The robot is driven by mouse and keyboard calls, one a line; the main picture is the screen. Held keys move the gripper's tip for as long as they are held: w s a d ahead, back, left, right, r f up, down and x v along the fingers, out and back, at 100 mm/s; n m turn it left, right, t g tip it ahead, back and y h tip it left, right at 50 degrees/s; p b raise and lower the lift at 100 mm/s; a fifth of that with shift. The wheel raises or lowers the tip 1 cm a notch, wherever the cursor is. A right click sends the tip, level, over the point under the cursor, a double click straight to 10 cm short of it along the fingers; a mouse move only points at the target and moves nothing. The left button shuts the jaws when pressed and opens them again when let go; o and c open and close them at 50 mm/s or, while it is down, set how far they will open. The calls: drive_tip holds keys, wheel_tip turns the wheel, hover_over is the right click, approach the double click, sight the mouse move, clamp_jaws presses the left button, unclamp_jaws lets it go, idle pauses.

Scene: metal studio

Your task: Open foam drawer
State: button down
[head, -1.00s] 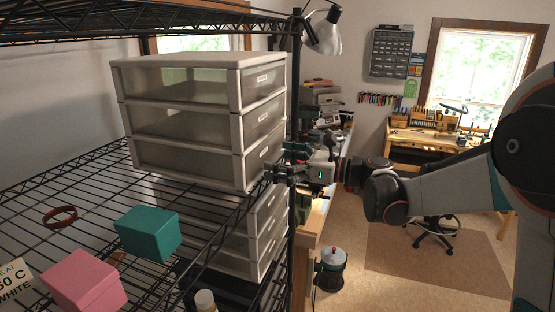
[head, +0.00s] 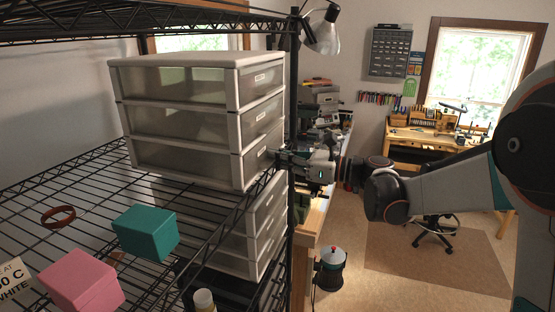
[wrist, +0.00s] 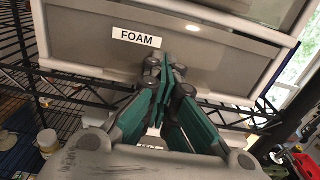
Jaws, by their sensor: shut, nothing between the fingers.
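The foam drawer (wrist: 90,45), with a black-on-white FOAM label (wrist: 137,37), is a grey translucent drawer in the wrist view. In the head view it appears to be the bottom drawer (head: 248,168) of the upper white drawer unit (head: 170,105). It looks closed, its front level with the drawers above. My gripper (wrist: 168,70) has its fingers together with nothing between them. The tips are at the drawer front, just right of the label; I cannot tell if they touch it. In the head view my gripper (head: 281,158) is at the right side of that drawer front.
The unit stands on a black wire shelf (head: 75,185) with a teal box (head: 145,232), a pink box (head: 80,285) and a red ring (head: 58,216). A black post (head: 291,230) stands close to my gripper. A second drawer unit (head: 235,245) is below.

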drive_tip(key=b+v, duration=0.3)
drive_tip(key=v, duration=1.4)
drive_tip(key=shift+d, duration=0.25)
drive_tip(key=shift+s+r, duration=0.1)
unclamp_jaws()
drive_tip(key=v, duration=1.2)
